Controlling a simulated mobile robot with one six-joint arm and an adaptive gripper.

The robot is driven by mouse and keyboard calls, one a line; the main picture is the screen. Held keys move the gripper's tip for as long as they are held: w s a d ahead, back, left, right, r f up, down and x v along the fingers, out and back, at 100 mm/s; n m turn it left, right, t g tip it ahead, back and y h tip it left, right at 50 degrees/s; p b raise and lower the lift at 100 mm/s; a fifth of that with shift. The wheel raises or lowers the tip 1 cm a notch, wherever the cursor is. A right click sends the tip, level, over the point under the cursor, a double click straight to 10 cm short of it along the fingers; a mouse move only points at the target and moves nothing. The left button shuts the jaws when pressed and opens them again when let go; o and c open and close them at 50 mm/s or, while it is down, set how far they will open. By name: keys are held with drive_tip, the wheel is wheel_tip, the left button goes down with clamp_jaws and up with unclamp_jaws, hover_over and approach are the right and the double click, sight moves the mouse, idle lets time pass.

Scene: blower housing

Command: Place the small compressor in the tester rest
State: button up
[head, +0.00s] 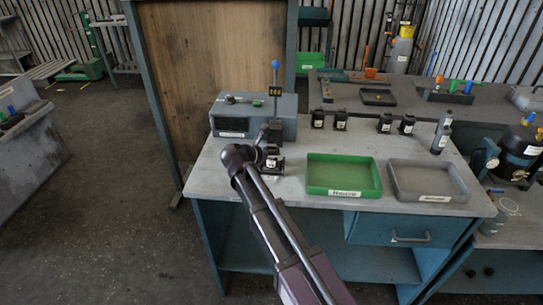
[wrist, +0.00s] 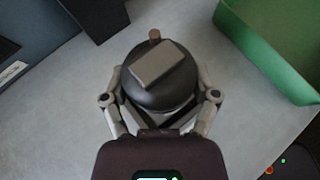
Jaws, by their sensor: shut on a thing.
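My gripper (wrist: 158,90) is shut on a small compressor (wrist: 160,75), a dark rounded body with a flat grey patch and a short copper-coloured stub on top. One finger lies on each side of it. In the head view my gripper (head: 265,150) is above the bench, just in front of the tester, with the dark compressor (head: 273,163) and a pale label below it. The tester is a blue-grey box (head: 228,124) with a dark front panel and a blue-knobbed post beside it. I cannot make out the tester rest or whether the compressor touches anything.
A green tray (head: 343,191) stands right of my gripper, with a grey tray (head: 433,197) beyond it. Several small black units (head: 341,120) stand along the back of the bench. A grey cylinder (head: 441,132) stands at the back right. The front left bench surface is clear.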

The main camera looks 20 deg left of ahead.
drive_tip(key=shift+f, duration=0.1)
drive_tip(key=o, duration=1.2)
drive_tip(key=shift+s+r, duration=0.25)
drive_tip(key=shift+r, duration=0.05)
drive_tip(key=shift+p+v, duration=2.85)
drive_tip(key=shift+v, duration=2.9)
drive_tip(key=shift+f, duration=0.1)
